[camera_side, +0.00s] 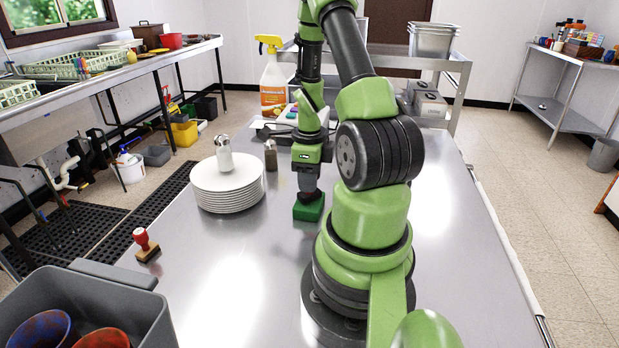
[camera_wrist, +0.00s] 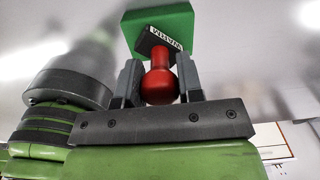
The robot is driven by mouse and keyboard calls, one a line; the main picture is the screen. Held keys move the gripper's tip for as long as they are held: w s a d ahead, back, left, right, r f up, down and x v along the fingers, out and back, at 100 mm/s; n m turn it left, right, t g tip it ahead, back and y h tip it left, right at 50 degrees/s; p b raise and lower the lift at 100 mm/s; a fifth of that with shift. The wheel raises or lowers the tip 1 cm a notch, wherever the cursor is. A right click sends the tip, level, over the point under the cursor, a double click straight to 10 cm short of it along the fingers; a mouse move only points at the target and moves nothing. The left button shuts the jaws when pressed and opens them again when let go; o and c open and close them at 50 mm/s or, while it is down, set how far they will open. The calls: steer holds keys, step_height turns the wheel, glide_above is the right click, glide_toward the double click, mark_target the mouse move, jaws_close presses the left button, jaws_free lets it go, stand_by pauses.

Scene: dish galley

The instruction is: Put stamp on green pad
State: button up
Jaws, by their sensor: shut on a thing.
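My gripper (camera_wrist: 156,85) is shut on a stamp with a red knob handle (camera_wrist: 160,84) and a dark base with white lettering. The green pad (camera_wrist: 160,24) lies just beyond the stamp in the wrist view. In the side view the green pad (camera_side: 308,208) is on the metal table, and my gripper (camera_side: 307,188) points down right over it. The stamp's base appears at or very near the pad's top; I cannot tell whether they touch. A second red-handled stamp (camera_side: 146,243) with a wooden base stands at the table's left edge.
A stack of white plates (camera_side: 228,190) with a shaker (camera_side: 224,155) on top stands left of my gripper. A dark shaker (camera_side: 270,156) and a spray bottle (camera_side: 273,85) stand behind. A grey bin (camera_side: 105,300) with bowls is at front left. The table's right side is clear.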

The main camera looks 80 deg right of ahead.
steer(key=shift+f, duration=0.2)
steer(key=o, duration=0.5)
steer(key=shift+f, duration=0.1)
steer(key=o, duration=0.4)
